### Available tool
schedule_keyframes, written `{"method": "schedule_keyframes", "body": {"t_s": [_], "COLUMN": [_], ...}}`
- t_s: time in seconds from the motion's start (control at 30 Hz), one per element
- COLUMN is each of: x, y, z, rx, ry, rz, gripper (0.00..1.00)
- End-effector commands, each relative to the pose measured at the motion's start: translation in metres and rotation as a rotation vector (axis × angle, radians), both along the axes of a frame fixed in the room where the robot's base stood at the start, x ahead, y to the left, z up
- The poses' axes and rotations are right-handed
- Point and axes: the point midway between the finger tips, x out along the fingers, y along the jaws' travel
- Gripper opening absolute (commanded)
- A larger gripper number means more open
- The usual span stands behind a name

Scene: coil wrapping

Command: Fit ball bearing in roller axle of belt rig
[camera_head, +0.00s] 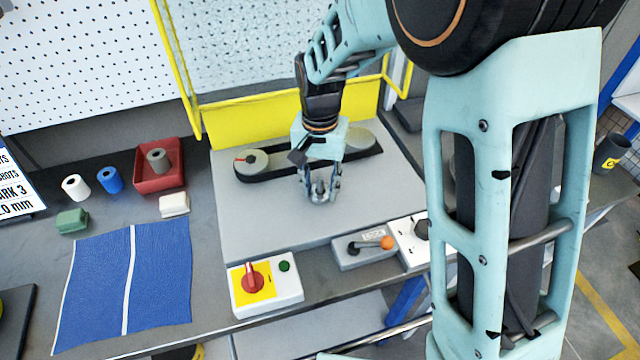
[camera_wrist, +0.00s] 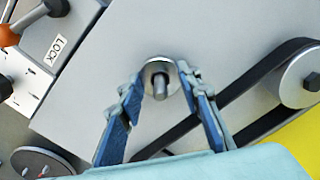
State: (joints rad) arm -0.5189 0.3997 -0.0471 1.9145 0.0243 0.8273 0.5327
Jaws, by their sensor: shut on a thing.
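The belt rig's grey plate (camera_head: 245,220) carries a black belt (camera_head: 300,166) around rollers; one roller (camera_head: 250,161) is at the left end, another (camera_head: 357,141) at the right. My gripper (camera_head: 320,196) points down over the plate, in front of the belt. In the wrist view its blue fingers (camera_wrist: 160,75) are shut on the silvery ring of the ball bearing (camera_wrist: 151,67). A metal pin (camera_wrist: 160,88), apparently the roller axle, shows in the ring's opening. I cannot tell how far the bearing sits on it.
A lever with an orange knob (camera_head: 386,242) and a red switch box (camera_head: 266,284) stand along the front edge. A yellow panel (camera_head: 250,118) rises behind. At left are a red bin (camera_head: 173,181), white and blue rolls, small blocks and a blue mat (camera_head: 95,290).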

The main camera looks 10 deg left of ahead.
Motion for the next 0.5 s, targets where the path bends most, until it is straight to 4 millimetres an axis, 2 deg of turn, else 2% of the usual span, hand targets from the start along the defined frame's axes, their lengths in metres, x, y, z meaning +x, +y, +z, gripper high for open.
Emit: {"method": "schedule_keyframes", "body": {"t_s": [0.03,0.07,0.2,0.5], "x": [0.0000,0.0001,0.0001,0.0001], "y": [0.0000,0.0000,0.0000,0.0000], "z": [-0.0022,-0.0009,-0.0006,0.0001], "rx": [0.000,0.000,0.000,0.000], "ry": [0.000,0.000,0.000,0.000], "rz": [0.000,0.000,0.000,0.000], "gripper": [0.06,0.35,0.51,0.52]}}
